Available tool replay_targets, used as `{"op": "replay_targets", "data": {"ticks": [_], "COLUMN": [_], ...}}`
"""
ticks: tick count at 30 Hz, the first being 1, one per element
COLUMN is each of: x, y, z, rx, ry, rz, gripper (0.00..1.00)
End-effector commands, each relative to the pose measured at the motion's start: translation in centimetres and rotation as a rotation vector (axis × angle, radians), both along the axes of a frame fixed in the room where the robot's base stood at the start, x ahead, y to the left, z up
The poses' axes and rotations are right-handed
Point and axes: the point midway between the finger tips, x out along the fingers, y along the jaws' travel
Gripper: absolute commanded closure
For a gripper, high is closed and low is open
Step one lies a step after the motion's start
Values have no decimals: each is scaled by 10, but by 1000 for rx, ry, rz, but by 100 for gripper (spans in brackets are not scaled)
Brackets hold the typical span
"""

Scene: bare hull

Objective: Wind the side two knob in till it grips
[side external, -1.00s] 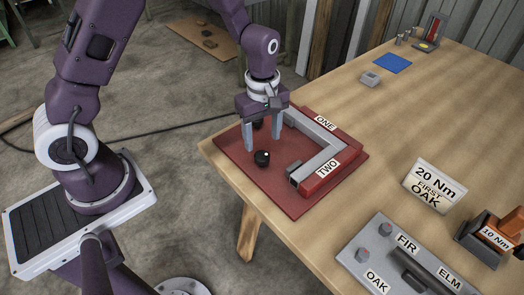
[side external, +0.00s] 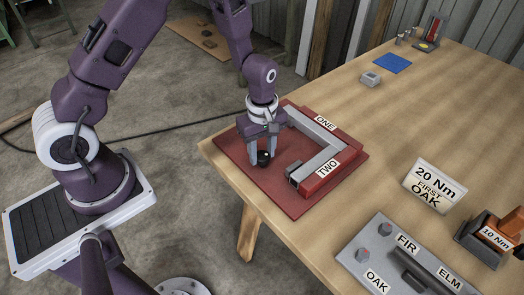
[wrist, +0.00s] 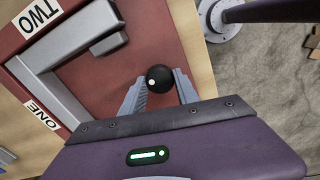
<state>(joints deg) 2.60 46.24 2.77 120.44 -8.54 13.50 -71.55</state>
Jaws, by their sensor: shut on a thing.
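My gripper (side external: 263,155) is shut on a round black knob (side external: 264,158) with a pale dot on top. In the wrist view the knob (wrist: 159,78) sits between the two grey fingers. The knob is at the front part of the red base (side external: 292,208), to the left of the grey L-shaped frame (side external: 325,155). The frame carries the labels ONE (side external: 325,123) and TWO (side external: 328,169); the knob is nearer the TWO arm's side. The other dark knob seen earlier is hidden behind my gripper. What lies under the held knob is hidden.
A grey panel (side external: 350,254) with knobs marked OAK, FIR and ELM stands at the front right. A sign (side external: 435,186) reads 20 Nm, first OAK. An orange-handled 10 Nm tool (side external: 495,236) is at the right edge. The table middle is clear.

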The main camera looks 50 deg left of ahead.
Motion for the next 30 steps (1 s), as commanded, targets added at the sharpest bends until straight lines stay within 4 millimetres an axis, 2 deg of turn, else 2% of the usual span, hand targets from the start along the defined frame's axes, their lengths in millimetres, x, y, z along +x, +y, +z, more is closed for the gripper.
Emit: {"op": "replay_targets", "data": {"ticks": [11,30], "x": [0,1], "y": [0,0], "z": [0,1], "rx": [0,0], "ry": [-1,-1], "rz": [-118,-705], "gripper": [100,100]}}
